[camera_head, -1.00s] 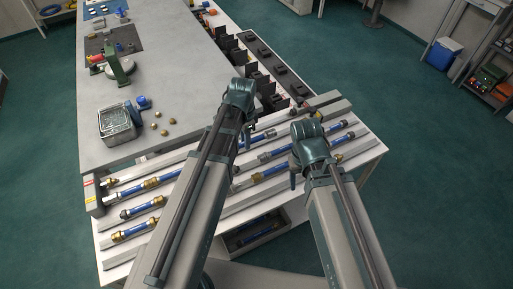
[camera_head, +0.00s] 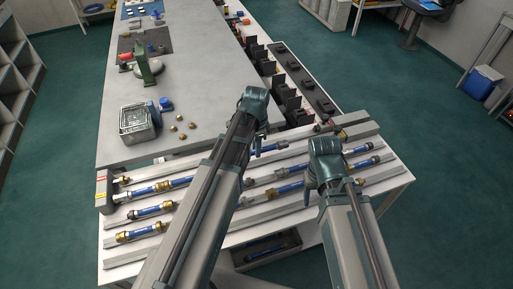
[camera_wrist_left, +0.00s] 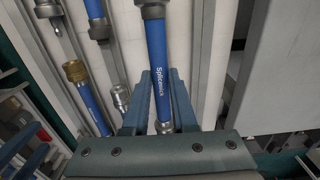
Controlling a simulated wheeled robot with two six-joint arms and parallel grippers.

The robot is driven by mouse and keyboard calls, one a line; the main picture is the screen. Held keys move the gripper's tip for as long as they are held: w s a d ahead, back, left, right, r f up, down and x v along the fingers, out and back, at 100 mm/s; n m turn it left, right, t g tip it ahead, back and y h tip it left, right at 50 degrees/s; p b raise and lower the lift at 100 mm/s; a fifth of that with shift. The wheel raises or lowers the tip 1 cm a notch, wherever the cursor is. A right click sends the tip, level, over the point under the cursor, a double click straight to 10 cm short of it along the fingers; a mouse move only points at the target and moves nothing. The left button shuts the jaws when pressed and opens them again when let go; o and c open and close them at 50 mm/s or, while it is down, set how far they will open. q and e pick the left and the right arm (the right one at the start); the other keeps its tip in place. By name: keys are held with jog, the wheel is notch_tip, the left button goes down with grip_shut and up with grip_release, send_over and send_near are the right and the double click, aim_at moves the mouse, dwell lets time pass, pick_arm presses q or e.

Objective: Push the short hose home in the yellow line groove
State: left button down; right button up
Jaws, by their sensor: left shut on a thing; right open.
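My left gripper (camera_wrist_left: 162,108) is shut on a blue hose (camera_wrist_left: 157,55) with a grey metal collar at its far end, seen in the left wrist view. In the head view my left gripper (camera_head: 251,132) is over the back grooves, and a blue hose (camera_head: 272,147) shows just right of it. Yellow and red marks (camera_head: 102,181) are on the end block at the left of the rack. My own arm hides the middle of the grooves, so I cannot tell how the held hose is seated. My right gripper (camera_head: 324,183) is open and empty above the right part of the rack.
Other blue hoses with brass or grey ends lie in the rack, at left (camera_head: 150,210) and right (camera_head: 290,188). A metal basket (camera_head: 136,121) and several small brass pieces (camera_head: 180,127) are on the bench behind. Black dividers (camera_head: 290,96) stand at back right.

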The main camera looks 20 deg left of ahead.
aim_at(256, 163)
pick_arm(q)
jog(key=shift+f+b, duration=2.2)
jog(key=shift+f, duration=0.35)
pick_arm(e)
jog(key=shift+f, duration=2.55)
pick_arm(q)
jog(key=shift+s+a, duration=0.45)
jog(key=shift+a, duration=0.25)
jog(key=shift+s+a, duration=0.45)
jog(key=shift+a, duration=0.2)
jog(key=c, duration=0.6)
grip_release()
jog(key=shift+c, duration=0.2)
notch_tip(256, 163, up, 14)
jog(key=p, duration=1.4)
jog(key=shift+f, duration=0.1)
pick_arm(e)
notch_tip(256, 163, up, 14)
jog(key=shift+f, duration=0.1)
